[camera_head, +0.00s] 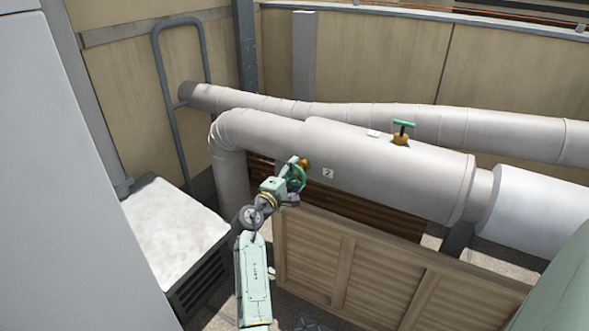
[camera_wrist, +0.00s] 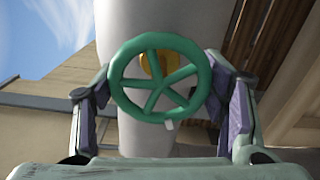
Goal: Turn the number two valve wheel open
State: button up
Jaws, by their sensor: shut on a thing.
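The green valve wheel (camera_wrist: 160,86) fills the middle of the wrist view, spoked, with a brass-coloured stem (camera_wrist: 158,63) behind it on the pale pipe. My gripper (camera_wrist: 160,95) has one finger on each side of the wheel and is shut on its rim. In the head view my gripper (camera_head: 295,178) is at the side of the large pale pipe, and the wheel (camera_head: 299,174) shows partly behind it. A small white label reading 2 (camera_head: 328,173) is on the pipe just right of this wheel.
Slatted wooden panels (camera_head: 350,262) stand below the pipe. A pale-topped unit (camera_head: 170,230) is at left, and a grey rail (camera_head: 160,95) rises behind it.

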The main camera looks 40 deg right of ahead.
jog(key=n+p, duration=0.2)
jog(key=n, duration=0.1)
jog(key=shift+r+n+p, duration=0.1)
jog(key=shift+n+p, duration=0.2)
jog(key=shift+p, duration=0.1)
jog(key=n+p, duration=0.3)
jog(key=n, duration=0.1)
jog(key=shift+n, duration=0.3)
jog(key=n+p, duration=0.1)
jog(key=n, duration=0.1)
jog(key=shift+n+p, duration=0.3)
jog(key=shift+p, duration=0.1)
jog(key=shift+n, duration=1.5)
jog(key=o, duration=1.2)
jog(key=shift+c, duration=0.2)
jog(key=shift+s+a+f, duration=0.1)
jog(key=shift+f, duration=0.1)
jog(key=v, duration=1.1)
jog(key=shift+a, duration=0.4)
